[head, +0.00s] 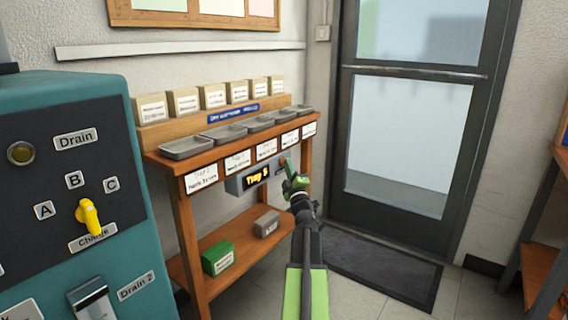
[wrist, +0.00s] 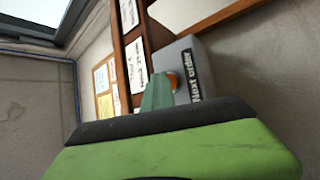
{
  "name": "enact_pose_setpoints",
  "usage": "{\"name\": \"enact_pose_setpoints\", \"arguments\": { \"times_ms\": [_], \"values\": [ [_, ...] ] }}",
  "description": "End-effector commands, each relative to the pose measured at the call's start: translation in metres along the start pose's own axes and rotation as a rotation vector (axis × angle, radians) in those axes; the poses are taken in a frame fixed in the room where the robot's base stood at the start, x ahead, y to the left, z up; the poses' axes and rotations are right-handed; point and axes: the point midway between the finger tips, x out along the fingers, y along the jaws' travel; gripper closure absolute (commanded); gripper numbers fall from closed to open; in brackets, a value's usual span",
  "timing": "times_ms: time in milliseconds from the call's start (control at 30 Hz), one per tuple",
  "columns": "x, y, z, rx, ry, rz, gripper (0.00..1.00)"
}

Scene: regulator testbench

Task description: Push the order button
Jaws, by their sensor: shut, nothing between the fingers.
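The order button (wrist: 173,80) is a round orange knob on a grey box (wrist: 188,52) in the wrist view. A label reading "Next order" (wrist: 197,76) is beside it. My gripper (wrist: 158,93) is shut and empty. Its fingertips overlap the button's edge in the wrist view; I cannot tell whether they touch it. The button cannot be made out in the head view.
The wooden bench (head: 187,237) holds several grey trays (head: 187,148) and labelled boxes. A green box (head: 217,258) and a grey box (head: 267,224) sit on its lower shelf. A teal machine (head: 75,180) stands at left. A door (head: 405,110) and dark mat (head: 370,266) are at right.

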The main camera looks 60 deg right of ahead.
Motion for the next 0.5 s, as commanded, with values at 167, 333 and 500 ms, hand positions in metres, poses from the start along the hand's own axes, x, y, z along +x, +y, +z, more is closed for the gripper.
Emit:
{"name": "enact_pose_setpoints", "arguments": {
  "times_ms": [167, 333, 500],
  "values": [
    [-0.004, 0.003, 0.002, 0.000, 0.001, 0.001, 1.00],
    [-0.011, 0.008, 0.007, -0.001, 0.001, 0.000, 1.00],
    [-0.012, 0.009, 0.008, 0.001, 0.001, 0.000, 1.00]
  ]
}}
